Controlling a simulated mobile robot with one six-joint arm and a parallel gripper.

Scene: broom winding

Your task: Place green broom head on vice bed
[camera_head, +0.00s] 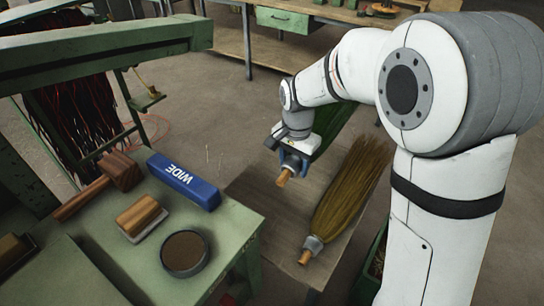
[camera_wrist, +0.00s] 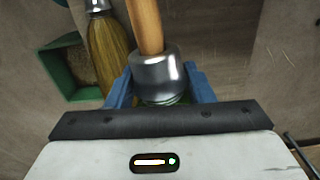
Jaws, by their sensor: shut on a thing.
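My gripper (camera_head: 292,160) is shut on the green broom head (camera_head: 333,122), above the low brown table in the head view. Its green bristles show behind my wrist and its wooden stub points toward the camera. In the wrist view, the blue fingers (camera_wrist: 160,90) close around the broom head's silver collar (camera_wrist: 156,75), with the wooden stub beyond it. Most of the bristles are hidden there. A green metal frame (camera_head: 95,45) stands at the upper left; I cannot tell which part is the vice bed.
A straw broom head (camera_head: 350,190) lies on the low table (camera_head: 250,190). The green workbench (camera_head: 225,240) holds a blue WIDE block (camera_head: 183,182), a mallet (camera_head: 120,172), a brush (camera_head: 140,215) and a round tin (camera_head: 185,253). A green bin (camera_wrist: 55,60) shows in the wrist view.

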